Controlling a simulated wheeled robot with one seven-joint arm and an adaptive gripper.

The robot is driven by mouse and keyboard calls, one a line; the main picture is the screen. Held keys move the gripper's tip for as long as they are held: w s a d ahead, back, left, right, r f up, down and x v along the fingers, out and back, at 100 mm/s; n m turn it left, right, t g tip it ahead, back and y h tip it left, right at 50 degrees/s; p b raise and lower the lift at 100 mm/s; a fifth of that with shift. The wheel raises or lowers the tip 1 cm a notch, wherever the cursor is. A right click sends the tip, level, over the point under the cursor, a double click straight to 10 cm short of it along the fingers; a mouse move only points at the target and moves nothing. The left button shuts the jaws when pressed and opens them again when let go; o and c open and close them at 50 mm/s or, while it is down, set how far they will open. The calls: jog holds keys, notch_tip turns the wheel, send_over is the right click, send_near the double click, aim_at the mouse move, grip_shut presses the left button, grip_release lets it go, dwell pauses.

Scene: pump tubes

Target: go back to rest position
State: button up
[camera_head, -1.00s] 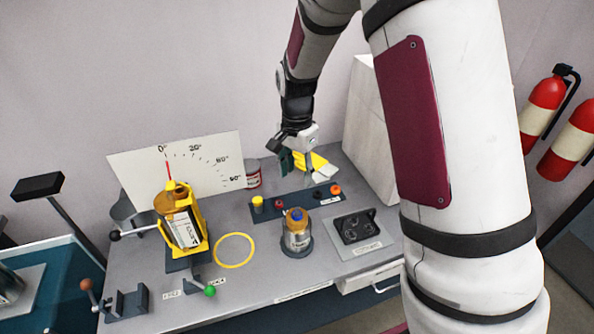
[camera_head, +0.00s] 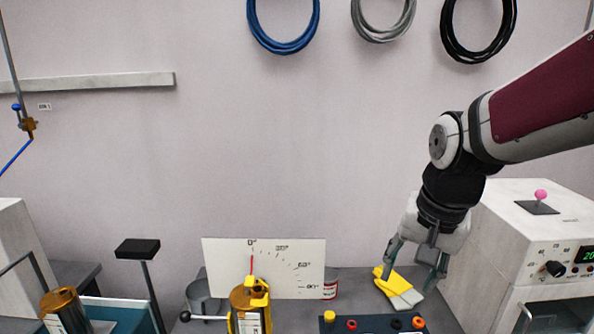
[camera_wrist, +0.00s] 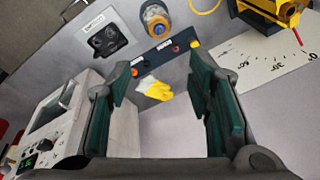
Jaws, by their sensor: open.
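My gripper (camera_head: 411,262) hangs over the right part of the bench in the head view. Its fingers are spread apart and nothing is between them. In the wrist view my gripper (camera_wrist: 160,105) shows two green-padded fingers, wide open.
A white box with a dial and green display (camera_head: 556,250) stands right of the gripper. Coiled cables (camera_head: 283,45) hang on the wall above. The wall space between is clear.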

jog(key=s+r+n+t, duration=0.1)
jog(key=s+r+n, duration=0.1)
jog(key=s, duration=0.5)
jog(key=s+r+n+t, duration=0.1)
jog(key=s+r+n, duration=0.2)
jog(key=s, duration=0.4)
jog(key=shift+s+d+n+t, duration=0.15)
jog(key=shift+n+t, duration=0.25)
jog(key=shift+n, duration=0.1)
jog(key=shift+r, duration=0.1)
